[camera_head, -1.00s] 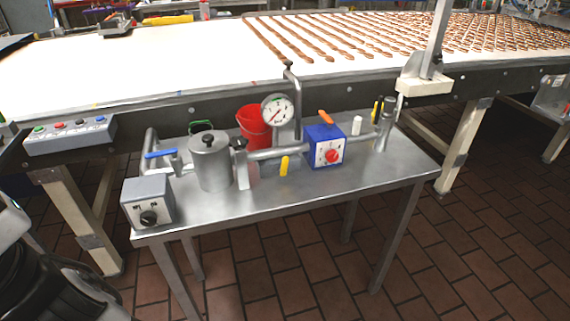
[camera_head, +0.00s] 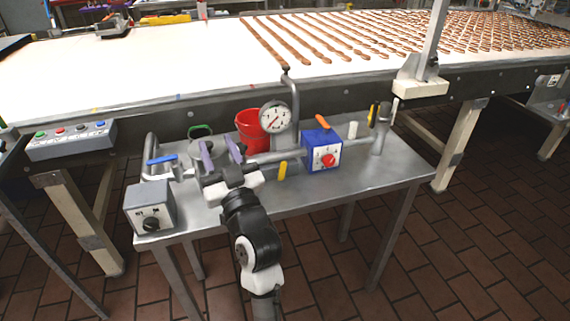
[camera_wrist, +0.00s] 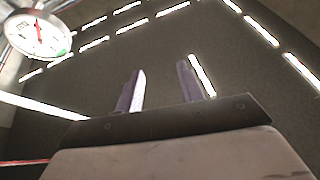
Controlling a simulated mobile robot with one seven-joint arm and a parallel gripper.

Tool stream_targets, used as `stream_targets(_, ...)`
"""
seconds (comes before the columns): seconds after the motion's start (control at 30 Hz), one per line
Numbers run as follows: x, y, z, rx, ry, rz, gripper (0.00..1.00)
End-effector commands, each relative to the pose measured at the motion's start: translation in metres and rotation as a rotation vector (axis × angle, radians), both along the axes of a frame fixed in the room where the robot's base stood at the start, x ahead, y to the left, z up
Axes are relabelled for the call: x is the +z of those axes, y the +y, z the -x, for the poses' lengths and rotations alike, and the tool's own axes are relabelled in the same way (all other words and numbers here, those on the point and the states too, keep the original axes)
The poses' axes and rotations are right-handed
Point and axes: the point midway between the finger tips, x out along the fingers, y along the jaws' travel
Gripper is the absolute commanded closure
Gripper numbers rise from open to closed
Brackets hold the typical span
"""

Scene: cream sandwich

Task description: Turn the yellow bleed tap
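The yellow tap handle (camera_head: 282,171) points down from the front of the horizontal pipe, left of the blue box, in the head view. My gripper (camera_head: 221,153) is left of it, in front of the metal pot, with its two purple fingers spread and pointing up. The gripper is open, empty and apart from the yellow handle. In the wrist view my open fingers (camera_wrist: 160,85) show with nothing between them, and the yellow handle is not seen there.
A pressure gauge (camera_head: 276,117) stands behind the pipe; it also shows in the wrist view (camera_wrist: 38,33). A blue box (camera_head: 321,150) with a red knob is right of the yellow handle. A blue-handled valve (camera_head: 161,159) and a grey switch box (camera_head: 150,208) are at left. A red bucket (camera_head: 249,130) stands behind.

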Motion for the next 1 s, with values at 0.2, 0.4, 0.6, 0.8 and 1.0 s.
stream_targets(0.2, -0.122, -0.137, -0.015, -0.133, 0.359, 0.059, 0.62)
stream_targets(0.4, -0.159, -0.173, -0.003, -0.149, 0.459, 0.057, 0.62)
stream_targets(0.6, -0.157, -0.166, -0.024, -0.145, 0.459, 0.058, 0.62)
stream_targets(0.8, -0.155, -0.153, -0.066, -0.145, 0.458, 0.058, 0.62)
stream_targets(1.0, -0.156, -0.14, -0.103, -0.146, 0.458, 0.058, 0.62)
